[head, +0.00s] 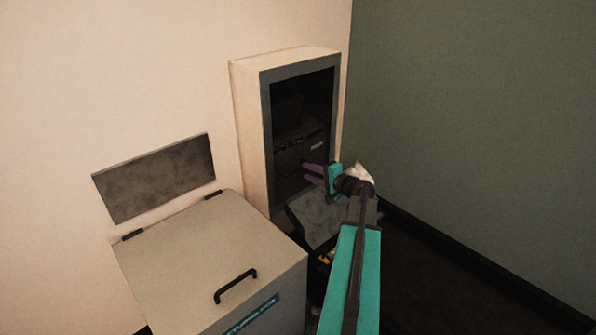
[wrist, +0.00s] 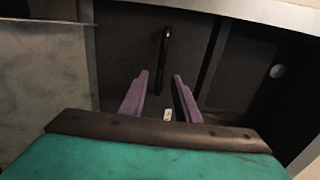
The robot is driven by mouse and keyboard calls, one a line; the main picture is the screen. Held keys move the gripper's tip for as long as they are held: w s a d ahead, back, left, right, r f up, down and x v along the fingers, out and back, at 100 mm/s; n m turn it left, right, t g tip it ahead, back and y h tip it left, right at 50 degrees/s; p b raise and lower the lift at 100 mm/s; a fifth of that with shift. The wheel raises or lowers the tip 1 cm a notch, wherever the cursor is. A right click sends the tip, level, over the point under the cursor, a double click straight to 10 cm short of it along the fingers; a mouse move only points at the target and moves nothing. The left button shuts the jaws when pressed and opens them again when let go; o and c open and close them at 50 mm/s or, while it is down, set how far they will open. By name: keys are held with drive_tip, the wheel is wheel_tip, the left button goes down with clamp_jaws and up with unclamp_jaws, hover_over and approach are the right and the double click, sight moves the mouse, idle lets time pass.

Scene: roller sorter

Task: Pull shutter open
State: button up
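The tall cabinet (head: 246,130) on the wall has a dark framed opening. A dark panel (wrist: 130,45), which seems to be the shutter, fills much of the wrist view. A slim black bar handle (wrist: 165,55) stands on it. My gripper (head: 307,172) reaches into the lower part of the opening. In the wrist view its purple fingers (wrist: 160,74) are apart, with the handle lined up between their tips. I cannot tell how far the handle is from the tips. Nothing is seen held. The handle is too dark to make out in the head view.
A beige bin (head: 205,255) with a black lid handle (head: 236,284) stands at the left, close to my arm. A grey mottled tray or chute (head: 315,220) lies below the opening. A grey plate (head: 155,178) is on the wall. The dark green wall (head: 470,130) bounds the right side.

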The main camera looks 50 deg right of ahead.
sight(301, 169)
drive_tip(key=shift+x, duration=2.9)
